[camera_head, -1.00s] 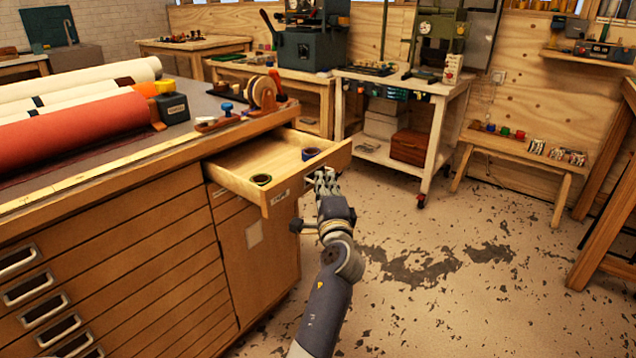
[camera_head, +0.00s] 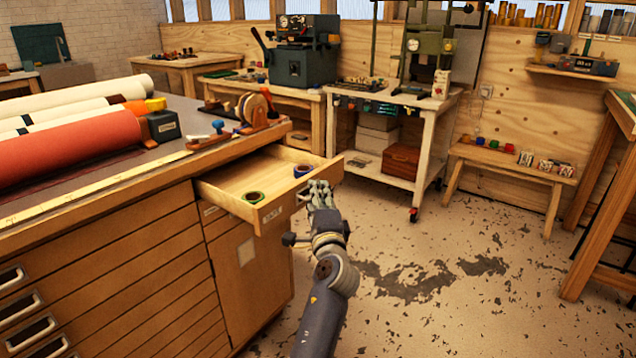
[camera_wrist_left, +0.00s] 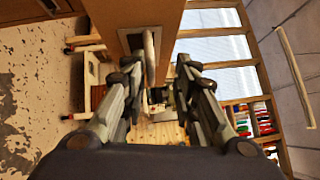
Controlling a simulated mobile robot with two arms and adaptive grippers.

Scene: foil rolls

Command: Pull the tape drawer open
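The tape drawer (camera_head: 232,183) is a shallow wooden drawer at the top right of the cabinet, standing well out from it. A green tape roll (camera_head: 254,197) lies near its front left corner, and a blue tape roll (camera_head: 302,171) lies at its right. My left gripper (camera_head: 318,187) is at the outer face of the drawer front. In the left wrist view the drawer's metal handle (camera_wrist_left: 150,60) stands between the spread fingers of my left gripper (camera_wrist_left: 158,66), with a gap on the right finger's side. My right gripper is out of view.
The cabinet top (camera_head: 182,108) carries large rolls, including a red roll (camera_head: 75,145), and a tape dispenser (camera_head: 258,112). A white wheeled workbench (camera_head: 430,110) stands behind the drawer. The floor (camera_head: 440,270) to the right is clear.

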